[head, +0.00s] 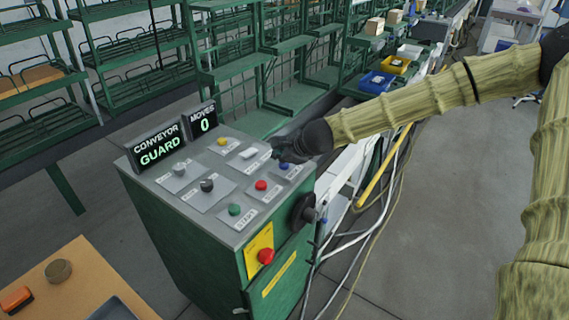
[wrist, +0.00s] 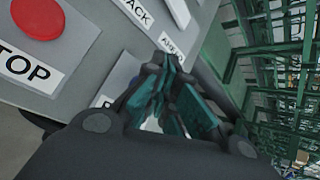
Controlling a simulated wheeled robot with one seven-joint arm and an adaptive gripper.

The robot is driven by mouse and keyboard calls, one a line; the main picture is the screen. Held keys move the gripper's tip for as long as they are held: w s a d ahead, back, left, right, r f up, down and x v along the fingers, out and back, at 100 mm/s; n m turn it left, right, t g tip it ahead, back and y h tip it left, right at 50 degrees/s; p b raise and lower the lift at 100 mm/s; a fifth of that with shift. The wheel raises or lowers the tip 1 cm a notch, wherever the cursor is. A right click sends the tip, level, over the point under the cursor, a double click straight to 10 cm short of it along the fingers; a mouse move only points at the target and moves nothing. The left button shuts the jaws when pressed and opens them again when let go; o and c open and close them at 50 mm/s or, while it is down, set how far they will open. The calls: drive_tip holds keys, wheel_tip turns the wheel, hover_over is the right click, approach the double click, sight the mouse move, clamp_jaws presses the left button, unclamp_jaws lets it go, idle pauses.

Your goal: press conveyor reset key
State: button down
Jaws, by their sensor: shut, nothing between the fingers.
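The green control cabinet (head: 190,245) has a grey sloped panel with several coloured keys. A blue key (head: 284,166) sits at the panel's right edge, with a label too small to read. In the wrist view a partly hidden label (wrist: 104,101) shows at the same side as my gripper, its key covered by the fingers. My gripper (head: 279,150) is shut and empty, just over the blue key's far side. In the wrist view its fingertips (wrist: 170,62) point at the panel; I cannot tell whether they touch it.
A red key (head: 261,185) labelled STOP in the wrist view (wrist: 40,16) is nearby, beside a white key (head: 248,153). Displays (head: 160,145) read CONVEYOR GUARD and MOVES 0. A black knob (head: 303,212) and red mushroom button (head: 266,256) are on the cabinet's side. Green racks stand behind.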

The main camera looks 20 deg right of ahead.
sight(282, 164)
drive_tip(key=shift+f, duration=0.25)
drive_tip(key=shift+r, duration=0.1)
idle(0.5)
drive_tip(key=shift+r+p, duration=0.65)
drive_tip(key=shift+r, duration=0.2)
drive_tip(key=shift+r, duration=0.1)
wheel_tip(282, 164, up, 5)
drive_tip(key=p, duration=0.4)
drive_tip(key=shift+d, duration=0.1)
idle(0.6)
